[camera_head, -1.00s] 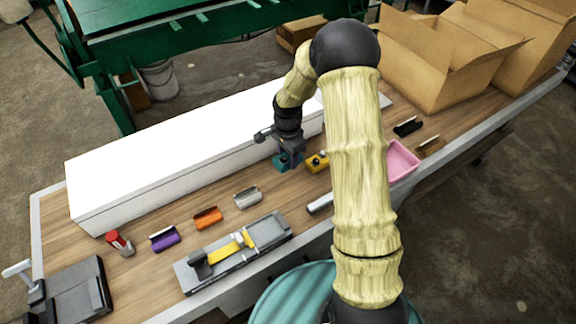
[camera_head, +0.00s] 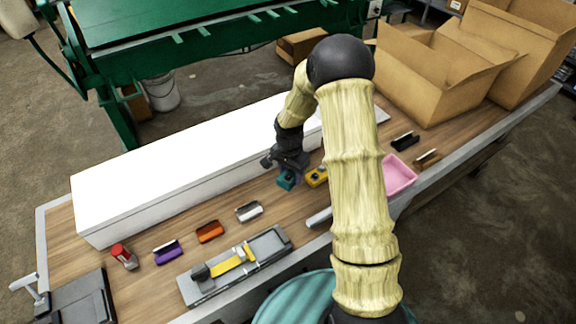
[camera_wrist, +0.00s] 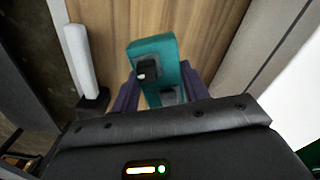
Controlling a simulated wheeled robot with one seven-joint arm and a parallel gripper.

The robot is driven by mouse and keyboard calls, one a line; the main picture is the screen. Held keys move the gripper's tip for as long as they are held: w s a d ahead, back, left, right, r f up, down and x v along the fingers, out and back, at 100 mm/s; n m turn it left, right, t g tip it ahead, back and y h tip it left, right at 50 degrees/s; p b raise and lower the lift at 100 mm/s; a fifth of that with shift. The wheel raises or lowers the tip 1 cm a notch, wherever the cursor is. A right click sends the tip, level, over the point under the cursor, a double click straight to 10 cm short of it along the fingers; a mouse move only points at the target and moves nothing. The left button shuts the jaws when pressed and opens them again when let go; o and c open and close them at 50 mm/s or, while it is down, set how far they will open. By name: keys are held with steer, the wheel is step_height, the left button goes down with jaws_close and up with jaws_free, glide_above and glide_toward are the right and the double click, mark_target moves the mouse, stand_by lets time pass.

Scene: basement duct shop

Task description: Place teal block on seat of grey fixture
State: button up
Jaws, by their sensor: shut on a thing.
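My gripper (camera_head: 288,172) is shut on the teal block (camera_head: 286,181), near the front face of the long white box. In the wrist view the teal block (camera_wrist: 152,50) stands out between the two dark purple fingers (camera_wrist: 158,92), with a small black-and-grey part on its face. I cannot tell whether the block touches the bench or hangs just above it. A long grey fixture (camera_head: 267,245) lies near the bench's front edge, left of and nearer than my gripper. It bears a yellow strip and a dark upright piece; its seat is hard to make out.
A yellow block (camera_head: 316,177) sits close right of the teal block. White (camera_head: 249,211), orange (camera_head: 209,232) and purple (camera_head: 168,252) pieces line the bench left of it. The white box (camera_head: 180,180) walls the back. A pink tray (camera_head: 398,176) and cardboard boxes (camera_head: 440,75) stand right.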

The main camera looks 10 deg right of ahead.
steer(key=shift+s+r+n+p, duration=0.5)
steer(key=shift+r+n+p, duration=0.2)
steer(key=shift+n+p, duration=0.25)
steer(key=s+n+p, duration=0.1)
steer(key=n+p, duration=0.2)
steer(key=s+n+p, duration=0.1)
steer(key=n+p, duration=0.1)
steer(key=shift+s+r, duration=0.3)
steer(key=n, duration=0.1)
steer(key=s+n+p, duration=0.1)
steer(key=n, duration=0.1)
steer(key=shift+s+a+f+p, duration=0.2)
steer(key=shift+s+f+p, duration=0.1)
steer(key=shift+p, duration=0.1)
steer(key=shift+w, duration=0.1)
